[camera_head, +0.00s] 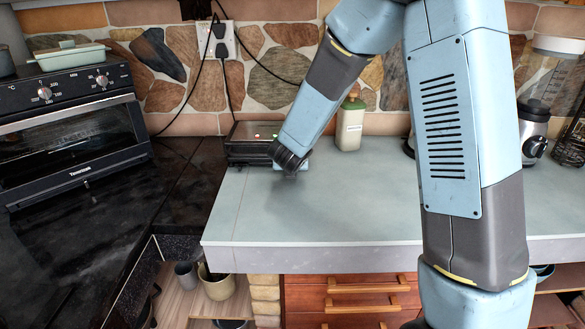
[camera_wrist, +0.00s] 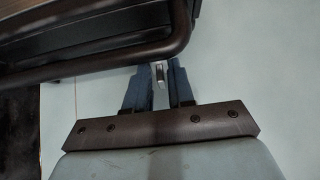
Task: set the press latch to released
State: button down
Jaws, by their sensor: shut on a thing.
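A dark press (camera_head: 250,140) with small red and green lights stands at the back of the pale counter, against the stone wall. Its dark front handle bar (camera_wrist: 110,65) crosses the top left of the wrist view. A small light metal latch (camera_wrist: 160,72) shows beside the bar's end. My gripper (camera_wrist: 160,84) is shut on this latch, with one blue finger on each side. In the head view my wrist covers the press's right front, and the fingertips and latch are hidden there. I cannot tell the latch's setting.
A cream bottle (camera_head: 350,122) stands right of the press. A black toaster oven (camera_head: 70,125) is on the dark counter at the left. Black cables run from a wall socket (camera_head: 222,40) behind the press. The pale counter (camera_head: 330,215) is clear in front.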

jog(key=shift+a+r+g, duration=0.1)
jog(key=shift+r+g, duration=0.15)
jog(key=shift+g, duration=0.4)
jog(key=shift+a+r+g, duration=0.1)
jog(key=shift+r+g, duration=0.1)
jog(key=shift+g, duration=0.45)
jog(key=c, duration=1.2)
grip_release()
jog(key=shift+d, duration=0.1)
jog(key=shift+c, duration=0.2)
jog(key=shift+s, duration=0.1)
jog(key=v, duration=1.3)
jog(key=shift+s+r, duration=0.2)
jog(key=shift+r, duration=0.05)
jog(key=shift+d, duration=0.15)
